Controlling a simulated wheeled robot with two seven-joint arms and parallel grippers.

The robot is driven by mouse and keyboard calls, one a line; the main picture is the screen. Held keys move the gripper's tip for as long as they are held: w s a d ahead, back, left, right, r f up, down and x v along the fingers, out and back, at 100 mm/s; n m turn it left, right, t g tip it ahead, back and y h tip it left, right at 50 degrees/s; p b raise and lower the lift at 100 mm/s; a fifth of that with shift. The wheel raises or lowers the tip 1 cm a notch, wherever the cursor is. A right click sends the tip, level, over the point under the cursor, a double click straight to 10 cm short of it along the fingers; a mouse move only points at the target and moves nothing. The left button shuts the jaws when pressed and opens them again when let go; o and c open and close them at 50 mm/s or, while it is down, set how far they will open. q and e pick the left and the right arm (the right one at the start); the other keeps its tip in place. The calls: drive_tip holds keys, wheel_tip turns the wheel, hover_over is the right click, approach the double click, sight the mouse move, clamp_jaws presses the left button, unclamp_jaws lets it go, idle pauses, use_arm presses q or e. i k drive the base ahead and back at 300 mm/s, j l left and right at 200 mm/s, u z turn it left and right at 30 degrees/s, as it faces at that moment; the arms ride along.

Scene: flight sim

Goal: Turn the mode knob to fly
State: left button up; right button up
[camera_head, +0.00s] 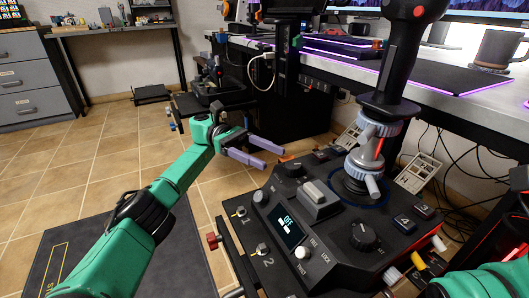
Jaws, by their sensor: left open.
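A dark control panel box (325,262) stands at the lower middle right. A large black knob (364,236) with a light pointer mark sits on its front right. The labels are too small to tell which is the mode knob. A small screen (287,226) seems to read "OFF". My left gripper (274,151) has two purple fingers apart and empty. It hangs left of and behind the panel, touching nothing visible. My right gripper is out of view.
A tall joystick (392,60) with a red button rises from the panel's back. Toggle switches (263,248) and a white-tipped lever (302,252) stick up at the front left. A desk (455,100) with a mug (495,50) is behind.

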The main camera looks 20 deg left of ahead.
sight(363, 237)
drive_tip(key=k+j, duration=1.15)
drive_tip(key=j, duration=0.3)
